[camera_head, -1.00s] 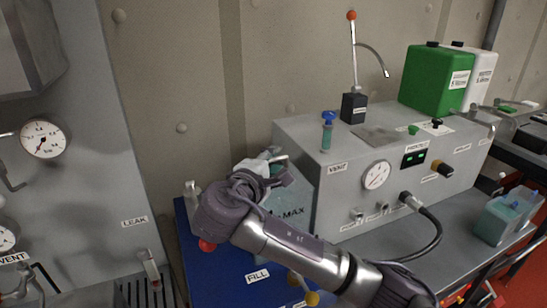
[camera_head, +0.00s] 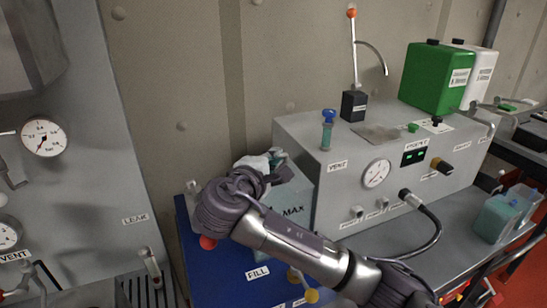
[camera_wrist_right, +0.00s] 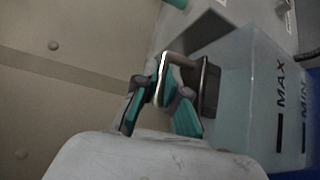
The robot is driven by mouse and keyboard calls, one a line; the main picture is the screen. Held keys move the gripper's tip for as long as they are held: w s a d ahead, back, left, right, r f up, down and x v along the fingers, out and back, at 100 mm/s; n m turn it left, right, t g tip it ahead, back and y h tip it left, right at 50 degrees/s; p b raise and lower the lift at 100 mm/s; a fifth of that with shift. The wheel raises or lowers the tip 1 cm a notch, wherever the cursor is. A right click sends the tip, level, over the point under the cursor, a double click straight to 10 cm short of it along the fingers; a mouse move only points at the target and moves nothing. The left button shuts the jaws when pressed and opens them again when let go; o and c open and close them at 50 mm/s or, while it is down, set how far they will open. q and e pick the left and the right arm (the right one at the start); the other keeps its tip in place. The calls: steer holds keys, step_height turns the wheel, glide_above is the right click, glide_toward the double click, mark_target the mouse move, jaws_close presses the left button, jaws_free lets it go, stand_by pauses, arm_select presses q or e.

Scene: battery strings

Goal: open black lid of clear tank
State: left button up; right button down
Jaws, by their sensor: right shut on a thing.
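The clear tank (camera_head: 293,193) is a pale blue-grey box marked MAX, standing on a blue surface. It also shows in the right wrist view (camera_wrist_right: 255,95), with MAX and MIN marks. My right gripper (camera_head: 268,163) is at the tank's upper left edge. In the right wrist view my right gripper (camera_wrist_right: 160,98) has teal finger pads, shut on a thin metal loop handle (camera_wrist_right: 164,62). The dark lid part (camera_wrist_right: 210,88) sits beside the fingers, against the tank's edge. Whether the lid is lifted, I cannot tell. My left gripper is not in view.
A grey instrument box (camera_head: 340,165) stands close to the right of the tank. A grey panel with gauges (camera_head: 90,150) is at the left. A green canister (camera_head: 433,78) stands at the back right. A black hose (camera_head: 436,225) loops at the front.

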steer(key=w+r+n+g+p, duration=0.1)
steer(key=p, duration=0.4)
steer(key=w+r+n+g+p, duration=0.1)
steer(key=g+p, duration=0.1)
steer(key=p, duration=0.3)
steer(key=shift+w+a+r+n+y+p, duration=0.15)
steer(key=shift+a+r+n+y+p, duration=0.15)
steer(key=shift+a+r+n+p, duration=0.1)
steer(key=shift+w+f+g+p, duration=0.1)
steer(key=shift+w+g+p, duration=0.25)
steer(key=shift+g, duration=0.25)
steer(key=shift+w+a+n+g, duration=0.1)
steer(key=shift+w+n+g, duration=0.05)
steer(key=shift+n+g, duration=0.25)
steer(key=c, duration=1.2)
jaws_free()
steer(key=shift+w, duration=0.1)
steer(key=v, duration=0.7)
steer(key=shift+s+a, duration=0.2)
